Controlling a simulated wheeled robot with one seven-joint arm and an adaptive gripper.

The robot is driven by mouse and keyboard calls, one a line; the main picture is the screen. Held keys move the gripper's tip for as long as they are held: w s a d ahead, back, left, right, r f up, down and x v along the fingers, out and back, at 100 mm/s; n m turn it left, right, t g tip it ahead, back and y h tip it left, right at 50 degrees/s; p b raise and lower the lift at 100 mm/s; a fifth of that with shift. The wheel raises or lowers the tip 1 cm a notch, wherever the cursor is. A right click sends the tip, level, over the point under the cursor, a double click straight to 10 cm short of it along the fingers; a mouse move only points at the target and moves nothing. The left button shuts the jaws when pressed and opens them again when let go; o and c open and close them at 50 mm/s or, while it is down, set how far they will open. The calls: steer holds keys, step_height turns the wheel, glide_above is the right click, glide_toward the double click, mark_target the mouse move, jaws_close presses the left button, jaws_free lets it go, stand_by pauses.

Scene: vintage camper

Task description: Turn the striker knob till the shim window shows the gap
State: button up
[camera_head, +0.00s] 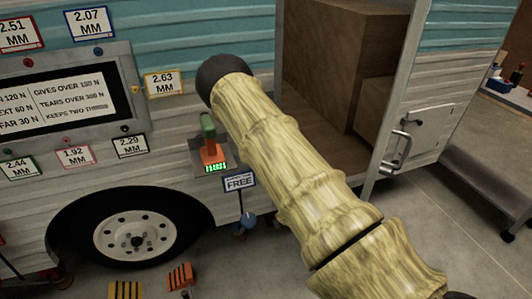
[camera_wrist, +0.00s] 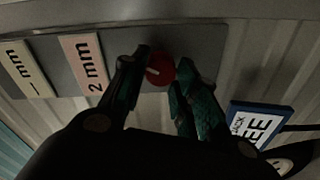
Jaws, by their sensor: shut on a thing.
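The red striker knob (camera_wrist: 160,68), round with a white line across its face, sits on a grey plate (camera_wrist: 52,60) in the wrist view. My gripper (camera_wrist: 162,80) has a dark green finger on each side of the knob and is shut on it. Labels reading 1 mm (camera_wrist: 22,66) and 2 mm (camera_wrist: 84,64) are on the plate to the left. In the head view my arm hides the knob and most of the gripper. I cannot make out the shim window for certain.
In the head view an orange piece (camera_head: 212,152) bears a green-lit display (camera_head: 215,168), too small to read. A FREE sign (camera_head: 239,181) stands below, above the floor. The wheel (camera_head: 136,236) is lower left. The camper's doorway (camera_head: 310,100) is open, with its door (camera_head: 415,120) to the right.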

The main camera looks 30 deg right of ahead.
steer(key=o, duration=1)
steer(key=v, duration=1.2)
